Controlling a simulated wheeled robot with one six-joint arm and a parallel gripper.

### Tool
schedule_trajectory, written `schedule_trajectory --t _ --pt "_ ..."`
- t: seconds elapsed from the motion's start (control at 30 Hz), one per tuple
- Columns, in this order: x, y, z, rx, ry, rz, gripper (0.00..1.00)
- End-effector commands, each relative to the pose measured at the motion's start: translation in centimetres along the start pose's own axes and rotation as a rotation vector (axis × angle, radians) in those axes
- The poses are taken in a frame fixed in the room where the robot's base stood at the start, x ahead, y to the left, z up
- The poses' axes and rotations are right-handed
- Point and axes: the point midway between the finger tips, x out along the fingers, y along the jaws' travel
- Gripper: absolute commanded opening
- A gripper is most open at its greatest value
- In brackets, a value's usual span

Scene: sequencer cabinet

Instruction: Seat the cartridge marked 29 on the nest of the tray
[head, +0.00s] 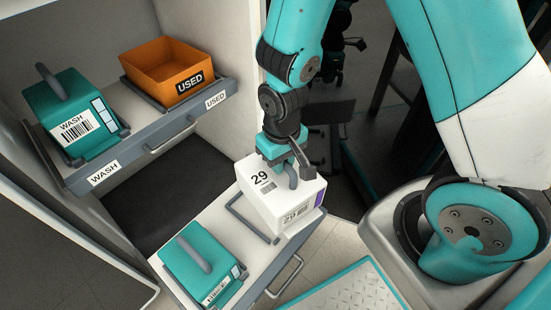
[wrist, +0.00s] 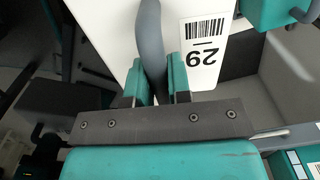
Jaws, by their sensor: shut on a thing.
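The white cartridge marked 29 (head: 265,201) hangs upright at the right part of the pulled-out lower tray (head: 255,276). Its white top and label also show in the wrist view (wrist: 205,50). My gripper (head: 290,166) is shut on its grey handle; in the wrist view both teal finger pads (wrist: 158,78) press the handle from either side. The nest, a grey raised frame (head: 252,222), shows along the cartridge's left and front sides; the rest is hidden behind the cartridge. I cannot tell whether the cartridge's underside touches the tray.
A teal cartridge (head: 188,272) stands on the same tray at the left. On the shelf above are a teal WASH cartridge (head: 70,105) and an orange USED bin (head: 155,75). A cabinet wall (head: 222,70) rises behind. The tray's front handle (head: 286,279) sticks out.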

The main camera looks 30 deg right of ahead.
Motion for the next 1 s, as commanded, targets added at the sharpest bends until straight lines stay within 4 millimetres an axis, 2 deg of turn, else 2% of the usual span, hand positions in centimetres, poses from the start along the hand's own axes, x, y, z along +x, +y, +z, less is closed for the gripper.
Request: schedule_trajectory --t 0.03,0.2,0.4,0.53,0.73,1.0 --pt "2.2 0.2 0.1 -0.019 -0.001 0.0 0.0" --pt "6.0 1.0 0.3 -0.095 0.001 0.0 0.0" --pt "9.5 1.7 0.6 -0.173 0.001 0.0 0.0" --pt "10.8 2.0 0.7 -0.205 0.001 0.0 0.0" --pt "11.6 2.1 0.7 -0.229 0.002 0.0 0.0" --pt "12.3 1.8 -0.9 -0.232 0.004 0.0 0.0"
